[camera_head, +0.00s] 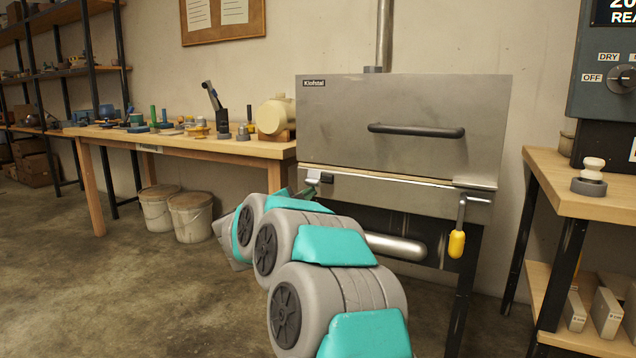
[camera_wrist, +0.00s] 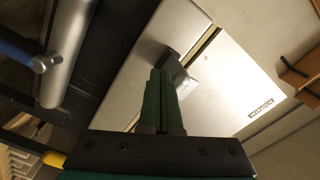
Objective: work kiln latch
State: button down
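The kiln (camera_head: 400,115) is a grey metal box with a dark bar handle (camera_head: 415,130) on its front; its front also shows in the wrist view (camera_wrist: 235,80). A small latch fitting, a pale plate with a dark block (camera_head: 327,178), sits at its lower left edge; the dark block also shows in the wrist view (camera_wrist: 172,62). A lever with a yellow grip (camera_head: 456,244) hangs down at the lower right. My gripper (camera_head: 305,194) is at the left fitting. Its green fingers (camera_wrist: 161,75) look close together, their tips at the dark block. Whether they touch it is unclear.
A pale cylinder (camera_head: 395,247) lies below the kiln front, partly behind my arm. A wooden workbench (camera_head: 215,147) with tools stands left, two buckets (camera_head: 190,215) under it. A table (camera_head: 590,190) with a control box (camera_head: 603,75) stands right. The floor at left is clear.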

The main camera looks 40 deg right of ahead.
jog(key=shift+r+p, duration=0.5)
jog(key=shift+r, duration=0.1)
